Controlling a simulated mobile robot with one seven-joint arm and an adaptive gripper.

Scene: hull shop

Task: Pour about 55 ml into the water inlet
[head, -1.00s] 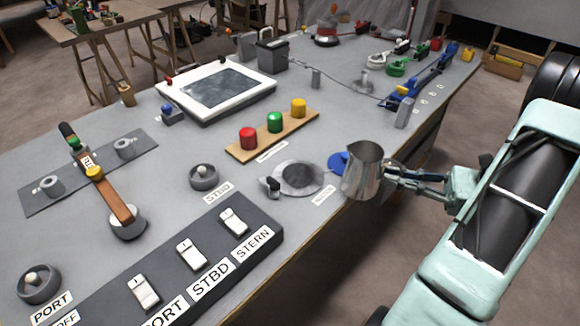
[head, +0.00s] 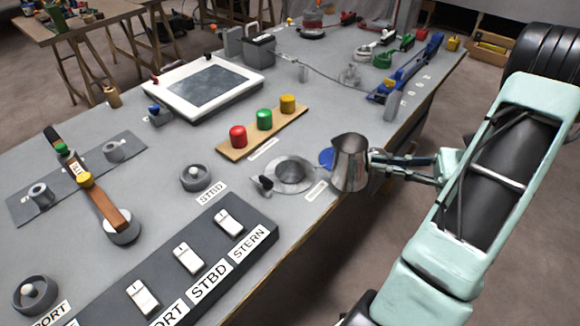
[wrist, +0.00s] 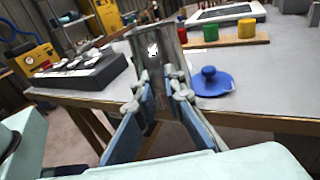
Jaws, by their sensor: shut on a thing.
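A shiny metal jug (head: 350,163) is held about upright at the bench's right edge; its contents cannot be seen. It also shows in the wrist view (wrist: 160,58). My gripper (head: 378,160) is shut on the jug from the right; in the wrist view its fingers (wrist: 159,97) lie on both sides of it. The water inlet appears to be the round grey opening (head: 291,173) left of the jug, with a small label beside it. A blue round lid (head: 326,158) lies behind the jug, partly hidden; the wrist view shows its knob (wrist: 212,80).
A dark clip-like part (head: 264,184) stands at the inlet's left. A switch panel (head: 190,262) lies nearer the front. A board with red, green and yellow caps (head: 263,132) and a white-framed screen (head: 202,88) lie farther back. Floor is open right of the bench.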

